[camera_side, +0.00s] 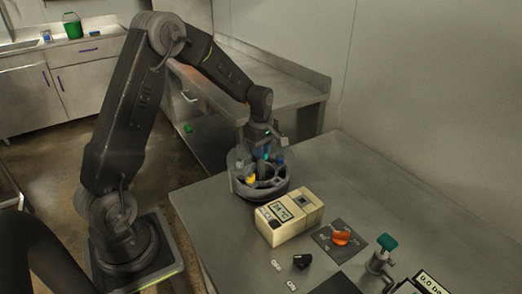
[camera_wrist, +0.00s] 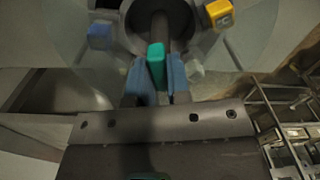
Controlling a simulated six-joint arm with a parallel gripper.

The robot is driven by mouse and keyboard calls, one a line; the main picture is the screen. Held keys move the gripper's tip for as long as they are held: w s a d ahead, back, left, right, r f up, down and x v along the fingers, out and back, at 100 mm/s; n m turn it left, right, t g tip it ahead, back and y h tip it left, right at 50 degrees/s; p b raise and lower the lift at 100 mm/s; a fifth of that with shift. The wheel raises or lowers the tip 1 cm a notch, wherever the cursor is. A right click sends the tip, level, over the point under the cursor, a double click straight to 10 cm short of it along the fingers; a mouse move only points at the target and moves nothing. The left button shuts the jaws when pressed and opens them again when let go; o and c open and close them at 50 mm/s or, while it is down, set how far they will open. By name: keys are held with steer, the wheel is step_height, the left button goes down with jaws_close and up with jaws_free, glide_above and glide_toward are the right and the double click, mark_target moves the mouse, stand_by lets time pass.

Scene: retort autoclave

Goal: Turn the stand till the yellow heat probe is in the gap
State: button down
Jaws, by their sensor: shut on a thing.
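The round grey stand (camera_side: 262,190) sits on the steel table, with a see-through wall around it. The yellow heat probe (camera_side: 250,178) is on the stand's front left in the side view; in the wrist view its yellow block (camera_wrist: 219,14) is at the top right. A blue block (camera_wrist: 100,36) is at the upper left, and a pale grey one (camera_wrist: 195,70) lies right of the fingers. My gripper (camera_wrist: 157,78) is shut on the stand's teal handle (camera_wrist: 156,58), above the stand's middle. I cannot clearly make out the gap in the wall.
A cream box with a display (camera_side: 289,218) stands close in front of the stand. An orange knob (camera_side: 341,237), a black knob (camera_side: 302,261) and a teal-topped valve (camera_side: 386,243) are further forward. The table behind and right of the stand is clear.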

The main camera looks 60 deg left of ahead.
steer(key=shift+n, duration=5.9)
steer(key=c, duration=1.1)
jaws_free()
steer(key=shift+r, duration=0.15)
step_height(320, 180, up, 14)
steer(key=shift+f, duration=0.2)
